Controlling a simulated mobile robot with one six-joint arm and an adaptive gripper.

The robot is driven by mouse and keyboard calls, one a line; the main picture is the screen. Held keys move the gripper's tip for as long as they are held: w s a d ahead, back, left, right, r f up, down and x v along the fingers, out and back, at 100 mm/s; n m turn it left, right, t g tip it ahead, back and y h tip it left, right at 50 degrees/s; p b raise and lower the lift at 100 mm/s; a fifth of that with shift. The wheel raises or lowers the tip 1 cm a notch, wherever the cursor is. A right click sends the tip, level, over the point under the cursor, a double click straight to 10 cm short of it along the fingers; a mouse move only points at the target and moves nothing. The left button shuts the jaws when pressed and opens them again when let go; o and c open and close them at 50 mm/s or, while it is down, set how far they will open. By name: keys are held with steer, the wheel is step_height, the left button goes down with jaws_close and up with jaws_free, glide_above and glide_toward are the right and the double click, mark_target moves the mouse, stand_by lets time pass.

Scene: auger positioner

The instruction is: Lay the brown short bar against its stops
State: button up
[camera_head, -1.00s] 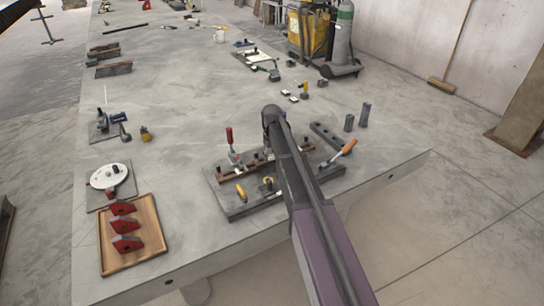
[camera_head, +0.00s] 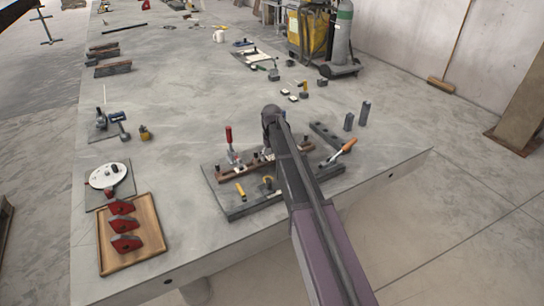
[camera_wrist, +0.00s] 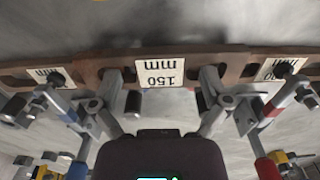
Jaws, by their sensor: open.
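In the wrist view, a brown bar (camera_wrist: 190,62) with a white "150 mm" label lies across the picture's upper middle. Brown pieces with white labels, partly cut off, continue on its left (camera_wrist: 45,72) and right (camera_wrist: 280,68); the joins are hard to make out. My gripper (camera_wrist: 163,76) is open, one grey finger on each side of the label, close over the bar; contact cannot be told. In the head view, brown bar material (camera_head: 238,171) lies on the dark fixture plate (camera_head: 240,208).
Toggle clamps stand around the bar, one with a red handle (camera_head: 229,134). An orange-handled tool (camera_head: 344,150) lies at the plate's right. Two grey posts (camera_head: 364,113) stand beyond. A wooden tray (camera_head: 150,256) of red parts is at left.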

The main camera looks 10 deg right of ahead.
mark_target(272, 158)
steer(key=shift+r, duration=0.2)
step_height(272, 158, up, 12)
steer(key=p, duration=1.2)
steer(key=shift+r+p, duration=0.25)
steer(key=shift+p, duration=0.1)
stand_by(0.3)
steer(key=s+m, duration=0.3)
steer(key=s, duration=2.6)
steer(key=shift+m, duration=0.3)
